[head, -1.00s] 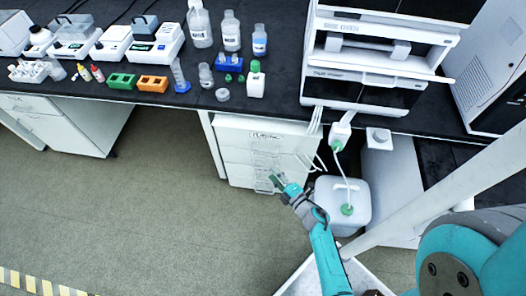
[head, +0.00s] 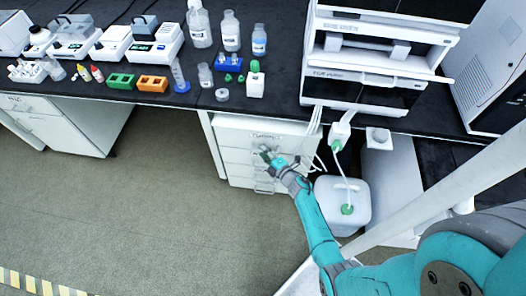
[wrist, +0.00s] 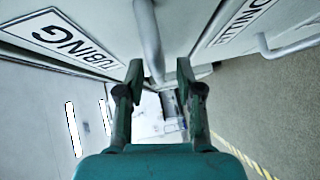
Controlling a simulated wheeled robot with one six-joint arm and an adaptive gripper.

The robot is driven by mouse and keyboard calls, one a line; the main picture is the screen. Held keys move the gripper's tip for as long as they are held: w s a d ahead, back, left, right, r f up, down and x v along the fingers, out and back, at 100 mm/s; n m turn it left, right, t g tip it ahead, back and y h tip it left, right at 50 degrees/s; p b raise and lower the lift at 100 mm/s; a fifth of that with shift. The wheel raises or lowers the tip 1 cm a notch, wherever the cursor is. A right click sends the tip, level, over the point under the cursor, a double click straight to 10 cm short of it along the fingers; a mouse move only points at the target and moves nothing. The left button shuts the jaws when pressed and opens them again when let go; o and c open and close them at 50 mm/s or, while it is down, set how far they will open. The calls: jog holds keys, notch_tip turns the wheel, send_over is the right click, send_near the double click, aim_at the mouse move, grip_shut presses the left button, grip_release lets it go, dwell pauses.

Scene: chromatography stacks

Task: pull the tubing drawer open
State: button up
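The tubing drawer (head: 232,134) is the top drawer of the white cabinet under the bench, and it looks shut. Its TUBING label shows at the left in the wrist view (wrist: 66,39). Its grey bar handle (wrist: 148,38) runs in from the top of the wrist view and ends between my fingertips. My gripper (wrist: 160,72) is open, with one finger on either side of the handle's line. The handle lies nearer the left finger; I cannot tell whether they touch. In the head view my gripper (head: 268,152) is at the front of this drawer and hides most of its handle.
A lower drawer with its own label (wrist: 240,20) and bar handle (wrist: 290,46) is at the right in the wrist view. A white jug (head: 330,200) with a tube stands right of the cabinet. The floor (head: 150,215) in front and to the left is clear.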

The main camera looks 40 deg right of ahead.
jog(key=shift+w+f, duration=0.1)
jog(key=shift+w, duration=0.4)
grip_shut()
